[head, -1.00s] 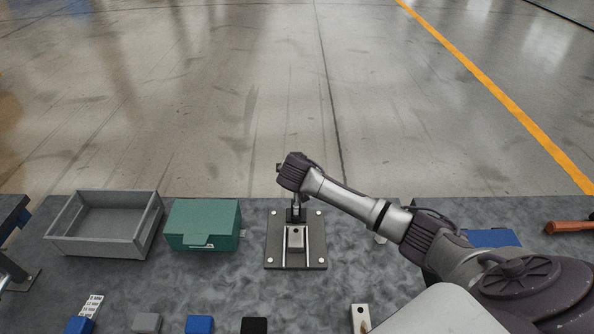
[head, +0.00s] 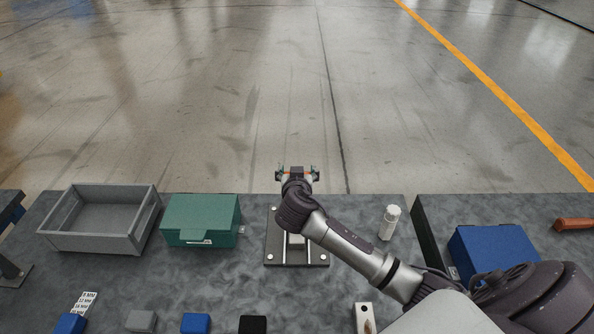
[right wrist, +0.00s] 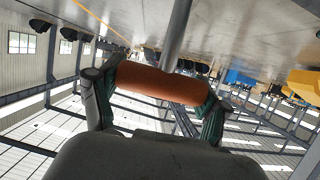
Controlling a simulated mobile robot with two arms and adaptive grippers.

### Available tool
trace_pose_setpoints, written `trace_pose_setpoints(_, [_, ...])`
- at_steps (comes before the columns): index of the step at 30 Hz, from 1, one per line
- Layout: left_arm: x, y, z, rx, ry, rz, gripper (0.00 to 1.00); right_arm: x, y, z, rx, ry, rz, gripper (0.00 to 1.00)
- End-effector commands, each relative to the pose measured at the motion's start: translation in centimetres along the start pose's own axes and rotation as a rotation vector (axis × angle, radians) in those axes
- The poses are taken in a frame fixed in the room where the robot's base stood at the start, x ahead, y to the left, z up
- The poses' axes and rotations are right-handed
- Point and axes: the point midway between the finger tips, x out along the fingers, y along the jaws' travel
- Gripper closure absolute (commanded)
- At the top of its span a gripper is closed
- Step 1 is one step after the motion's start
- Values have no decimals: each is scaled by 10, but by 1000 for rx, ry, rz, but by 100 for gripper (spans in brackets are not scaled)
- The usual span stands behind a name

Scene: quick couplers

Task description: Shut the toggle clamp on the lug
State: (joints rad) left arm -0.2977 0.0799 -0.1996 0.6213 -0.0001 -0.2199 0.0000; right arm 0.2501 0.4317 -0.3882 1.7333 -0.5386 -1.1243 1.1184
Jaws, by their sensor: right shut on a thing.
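The toggle clamp's orange grip handle (right wrist: 160,83) lies across the right wrist view, with a metal lever rod (right wrist: 178,38) running up from it. My right gripper (right wrist: 158,92) is shut around this handle, one finger at each end. In the head view my right gripper (head: 297,174) is beyond the clamp's dark base plate (head: 273,246), at the table's far edge. The lug (head: 296,240) shows as a small grey block on the plate, partly covered by my wrist. The clamp's arm and its contact with the lug are hidden. My left gripper is not in view.
A grey open tray (head: 95,240) and a green box (head: 200,218) stand left of the plate. Several small blocks line the near edge, with a holed metal block (head: 364,318).

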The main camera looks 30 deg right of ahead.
Motion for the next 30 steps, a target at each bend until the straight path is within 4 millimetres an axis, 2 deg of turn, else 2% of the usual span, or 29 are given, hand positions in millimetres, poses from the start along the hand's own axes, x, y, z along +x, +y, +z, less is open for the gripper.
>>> trace_pose_setpoints(11, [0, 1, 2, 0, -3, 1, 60, -2, -1, 5, -1, -11, 0, 87])
trace_pose_setpoints(12, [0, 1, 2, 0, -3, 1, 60, -1, -1, 5, -1, -11, 0, 21])
trace_pose_setpoints(16, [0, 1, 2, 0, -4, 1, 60, -1, 0, 4, -1, -10, 0, 0])
trace_pose_setpoints(26, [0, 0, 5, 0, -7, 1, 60, -1, 0, 2, -1, -5, 0, 0])
trace_pose_setpoints(30, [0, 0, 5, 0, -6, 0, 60, -11, -1, 3, 1, -6, -2, 0])
